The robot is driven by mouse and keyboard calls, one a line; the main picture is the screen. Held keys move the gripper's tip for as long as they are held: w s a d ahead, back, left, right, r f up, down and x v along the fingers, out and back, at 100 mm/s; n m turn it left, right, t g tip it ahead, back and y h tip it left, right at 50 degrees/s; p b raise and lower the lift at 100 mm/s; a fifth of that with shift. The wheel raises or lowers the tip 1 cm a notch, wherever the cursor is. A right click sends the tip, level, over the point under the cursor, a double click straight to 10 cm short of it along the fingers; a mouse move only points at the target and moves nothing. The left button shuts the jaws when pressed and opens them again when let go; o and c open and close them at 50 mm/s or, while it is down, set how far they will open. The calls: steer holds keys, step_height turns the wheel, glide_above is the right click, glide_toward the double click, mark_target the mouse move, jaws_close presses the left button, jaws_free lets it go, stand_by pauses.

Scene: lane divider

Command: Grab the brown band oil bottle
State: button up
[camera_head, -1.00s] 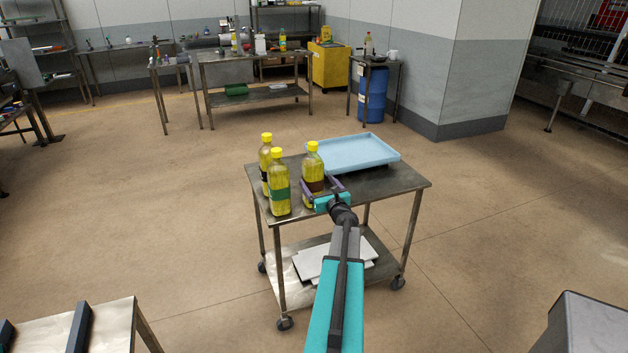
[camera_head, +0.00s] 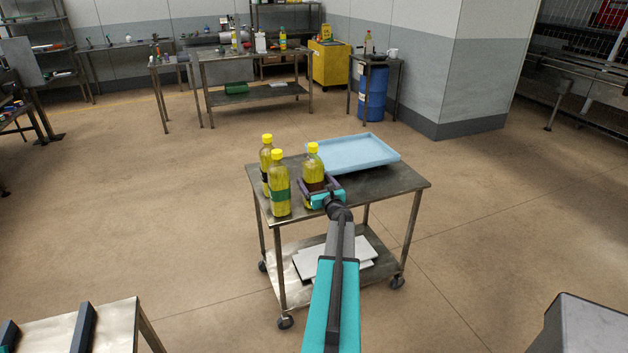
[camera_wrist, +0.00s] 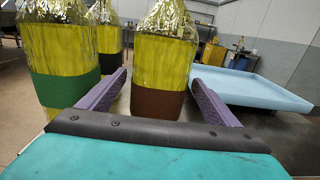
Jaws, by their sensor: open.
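The brown band oil bottle (camera_head: 313,168) stands upright on the metal cart, with yellow oil and a yellow cap. In the wrist view its brown band (camera_wrist: 158,103) lies between the two purple fingers. My gripper (camera_head: 319,183) is open around the bottle's lower part, with a gap showing on both sides in the wrist view. The green band bottle (camera_head: 279,178) stands to its left, close to my left finger in the wrist view (camera_wrist: 62,70). A black band bottle (camera_head: 266,160) stands behind the green one.
A light blue tray (camera_head: 356,153) lies on the cart top (camera_head: 392,184) to the right of the bottles. White flat sheets (camera_head: 318,263) lie on the cart's lower shelf. The cart's right front corner is clear.

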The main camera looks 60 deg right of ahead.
steer(key=shift+x, duration=0.9)
steer(key=shift+r, duration=0.1)
steer(key=c, duration=1.9)
steer(key=shift+o, duration=0.2)
